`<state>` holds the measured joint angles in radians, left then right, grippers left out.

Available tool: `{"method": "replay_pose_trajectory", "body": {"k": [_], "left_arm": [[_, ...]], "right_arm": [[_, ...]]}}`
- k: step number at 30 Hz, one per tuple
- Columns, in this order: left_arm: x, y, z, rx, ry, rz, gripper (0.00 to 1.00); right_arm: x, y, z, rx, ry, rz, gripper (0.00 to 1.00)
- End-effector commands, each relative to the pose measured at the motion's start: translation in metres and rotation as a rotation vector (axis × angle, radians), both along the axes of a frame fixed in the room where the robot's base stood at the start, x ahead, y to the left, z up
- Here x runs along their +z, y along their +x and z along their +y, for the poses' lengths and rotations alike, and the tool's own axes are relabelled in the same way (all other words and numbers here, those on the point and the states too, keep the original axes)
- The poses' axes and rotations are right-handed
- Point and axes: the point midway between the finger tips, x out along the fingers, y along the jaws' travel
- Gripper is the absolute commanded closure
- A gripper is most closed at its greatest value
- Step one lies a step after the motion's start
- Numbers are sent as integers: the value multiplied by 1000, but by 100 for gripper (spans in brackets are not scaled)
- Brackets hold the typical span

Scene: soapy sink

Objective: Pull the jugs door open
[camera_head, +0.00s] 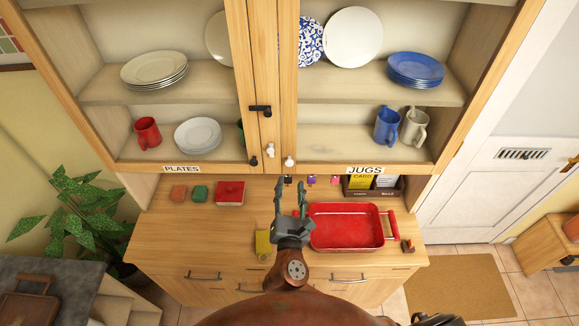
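The jugs door (330,169) is the right-hand door of the wooden wall cabinet, labelled JUGS on its bottom rail. It looks shut. A small white knob (289,161) sits at its lower left corner. Behind the door, a blue jug (387,126) and a cream jug (413,127) stand on the lower shelf. My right gripper (290,186) is open and empty, pointing up the picture, with a gap between its two fingers. In the picture it lies just below the white knob, apparently not touching it.
The plates door (205,169) is on the left, with a black knob (254,161). A black latch (260,109) sits on the middle post. Below are a red tray (346,244), a yellow item (263,245), a box (373,186) and small blocks on the wooden counter (175,230).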

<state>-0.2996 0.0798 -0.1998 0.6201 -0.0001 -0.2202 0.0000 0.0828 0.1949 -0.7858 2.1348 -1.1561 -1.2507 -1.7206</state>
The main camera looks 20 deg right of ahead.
Motion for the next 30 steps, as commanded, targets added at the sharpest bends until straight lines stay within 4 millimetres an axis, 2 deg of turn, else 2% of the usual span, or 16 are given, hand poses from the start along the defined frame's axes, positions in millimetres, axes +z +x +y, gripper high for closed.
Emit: {"method": "replay_pose_trajectory", "body": {"k": [4, 12, 18, 29, 30], "left_arm": [[2, 0, 0, 0, 0, 0, 66], [10, 0, 0, 0, 0, 0, 66], [14, 0, 0, 0, 0, 0, 66], [14, 0, 0, 0, 0, 0, 66], [14, 0, 0, 0, 0, -1, 66]], "right_arm": [[9, 9, 4, 9, -57, -15, 63], [9, 49, -9, 6, -55, -13, 63], [8, 70, -15, 6, -52, -12, 63], [6, 75, -16, 7, -49, -11, 63], [6, 75, -16, 7, -49, -11, 66]]}}
